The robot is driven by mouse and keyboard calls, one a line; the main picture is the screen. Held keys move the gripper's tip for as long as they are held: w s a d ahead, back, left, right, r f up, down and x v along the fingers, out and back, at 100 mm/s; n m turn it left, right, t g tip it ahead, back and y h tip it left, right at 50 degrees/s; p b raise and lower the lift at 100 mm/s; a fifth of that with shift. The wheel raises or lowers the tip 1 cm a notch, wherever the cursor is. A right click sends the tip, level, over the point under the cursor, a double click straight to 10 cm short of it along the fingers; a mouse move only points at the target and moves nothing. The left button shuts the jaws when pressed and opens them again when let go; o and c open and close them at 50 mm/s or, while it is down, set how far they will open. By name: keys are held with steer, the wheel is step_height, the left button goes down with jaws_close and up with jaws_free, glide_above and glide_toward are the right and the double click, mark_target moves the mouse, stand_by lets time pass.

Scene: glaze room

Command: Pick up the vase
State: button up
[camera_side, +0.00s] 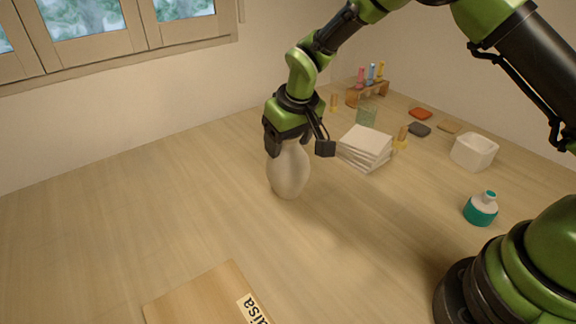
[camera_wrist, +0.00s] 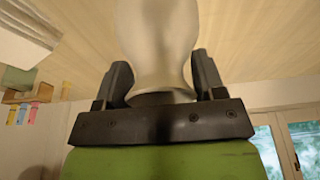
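The pale, cream-coloured vase (camera_side: 289,172) stands upright on the wooden table, near the middle of the side view. My gripper (camera_side: 288,140) points down over its top, and the upper part of the vase is hidden behind it there. In the wrist view the vase (camera_wrist: 160,40) runs between the two dark fingers of my gripper (camera_wrist: 163,75), with its flared rim close to the palm. One finger is on each side of the neck, very close to it. I cannot tell whether they touch or press on it.
A stack of white tiles (camera_side: 364,148) is just right of the vase. A white square bowl (camera_side: 474,152) and a teal-and-white bottle (camera_side: 481,209) stand at right. A wooden board (camera_side: 205,297) lies in front. The table's left is clear.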

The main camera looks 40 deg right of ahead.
steer(key=c, duration=0.7)
steer(key=shift+r, duration=0.15)
